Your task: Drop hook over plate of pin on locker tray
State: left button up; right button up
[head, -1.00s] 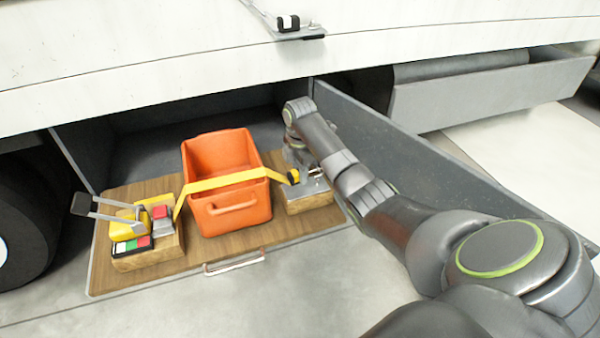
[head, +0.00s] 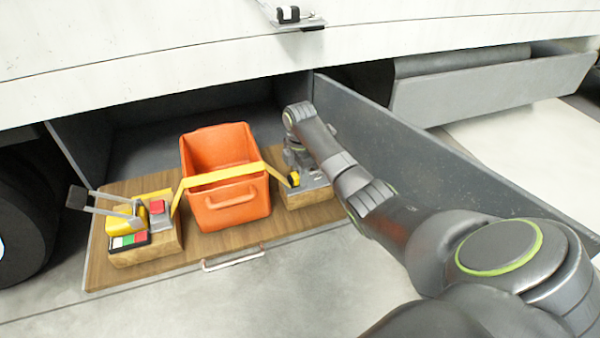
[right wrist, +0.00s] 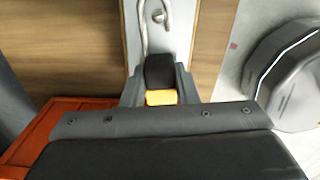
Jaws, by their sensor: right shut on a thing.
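My right gripper (head: 298,174) is low over the wooden block at the tray's right end. In the right wrist view it (right wrist: 160,85) is shut on the black and yellow end piece (right wrist: 160,97) of the hook. The silver wire hook (right wrist: 142,32) runs from this piece over a grey metal plate (right wrist: 186,28). A round pin (right wrist: 158,17) shows between the hook's two wires. In the head view the metal plate (head: 316,181) is partly behind my arm. The yellow strap (head: 225,176) crosses the orange crate (head: 232,215). My left gripper is not in view.
The wooden locker tray (head: 190,264) has a front handle (head: 233,261). A ratchet with a lever (head: 110,212) sits on the left block (head: 150,254). The truck's white side panel (head: 150,50) is above.

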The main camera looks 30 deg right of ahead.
jog(key=shift+f, duration=0.15)
dwell(0.5)
jog(key=o, duration=1.1)
